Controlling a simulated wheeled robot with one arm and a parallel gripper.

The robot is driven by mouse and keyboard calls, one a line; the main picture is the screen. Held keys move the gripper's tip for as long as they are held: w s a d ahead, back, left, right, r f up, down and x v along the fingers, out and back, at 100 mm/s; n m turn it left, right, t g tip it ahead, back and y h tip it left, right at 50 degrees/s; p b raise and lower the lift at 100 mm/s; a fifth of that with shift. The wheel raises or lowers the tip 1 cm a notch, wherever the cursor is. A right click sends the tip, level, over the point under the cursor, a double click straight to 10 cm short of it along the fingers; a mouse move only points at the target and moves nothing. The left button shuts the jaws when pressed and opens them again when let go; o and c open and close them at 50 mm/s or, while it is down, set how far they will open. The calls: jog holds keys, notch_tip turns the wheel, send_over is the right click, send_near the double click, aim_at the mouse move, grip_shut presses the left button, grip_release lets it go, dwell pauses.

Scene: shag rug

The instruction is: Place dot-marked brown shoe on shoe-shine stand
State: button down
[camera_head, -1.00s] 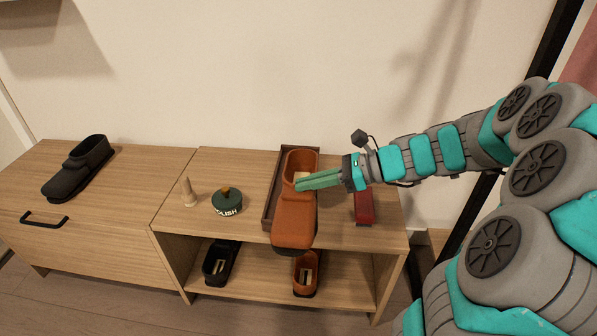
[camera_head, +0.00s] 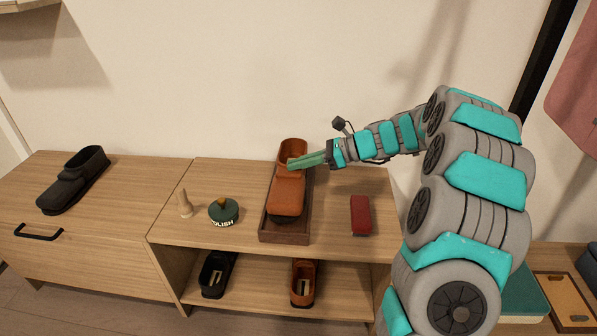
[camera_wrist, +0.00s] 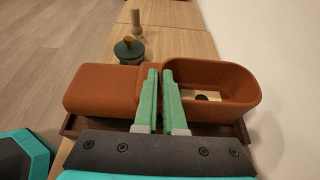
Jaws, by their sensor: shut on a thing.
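The brown shoe (camera_head: 287,195) is over the dark wooden shoe-shine stand (camera_head: 285,237), lengthwise along it, toe to the front. In the wrist view the shoe (camera_wrist: 105,90) shows a pale insole with a dark dot inside its opening. The stand's rim (camera_wrist: 72,127) shows beneath it. My gripper (camera_head: 292,163) reaches in from the right and is shut on the shoe near the front of its opening. In the wrist view its green fingers (camera_wrist: 160,95) are close together at the shoe's middle. I cannot tell whether the sole touches the stand.
A green polish tin (camera_head: 223,211) and a wooden peg (camera_head: 185,204) stand left of the stand. A red brush (camera_head: 361,215) lies to its right. A black shoe (camera_head: 75,180) is on the left cabinet. Another black shoe (camera_head: 214,275) and brown shoe (camera_head: 302,284) sit on the lower shelf.

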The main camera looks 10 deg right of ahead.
notch_tip(320, 180, down, 3)
jog(key=shift+r, duration=0.2)
jog(key=c, duration=1)
grip_release()
